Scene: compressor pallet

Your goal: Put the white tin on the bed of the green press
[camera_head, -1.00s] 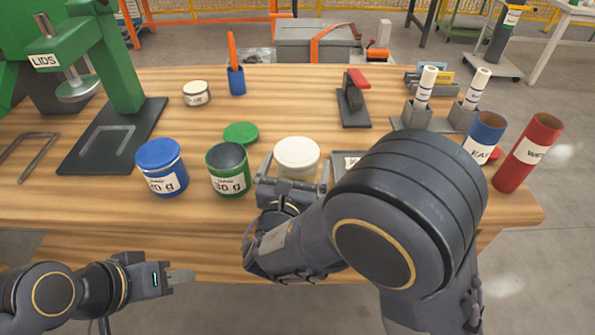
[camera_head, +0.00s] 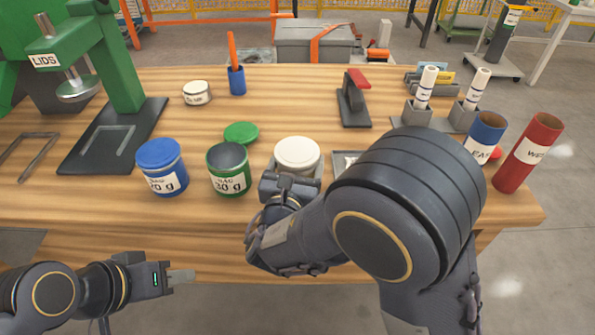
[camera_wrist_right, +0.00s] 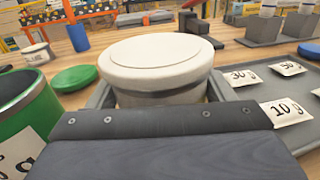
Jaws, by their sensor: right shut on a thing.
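The white tin (camera_head: 297,152) stands upright near the front middle of the table. It fills the middle of the right wrist view (camera_wrist_right: 160,65). My right gripper (camera_head: 296,172) is shut on it, one finger at each side; the wrist hides its lower front. The green press (camera_head: 118,60) stands at the left, with a "LIDS" label and a round grey pressing head. Its bed is the dark flat plate (camera_head: 85,155), bare except for a pale U-shaped outline. My left gripper (camera_head: 180,277) is off the table's front edge at lower left, seen side-on, holding nothing visible.
A blue tin (camera_head: 162,168) and an open green tin (camera_head: 228,170) stand between the white tin and the bed. A green lid (camera_head: 241,132) lies behind. A smaller white tin (camera_head: 197,93) and a blue pen cup (camera_head: 237,82) stand further back. A red-handled tool (camera_head: 354,100) is at right.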

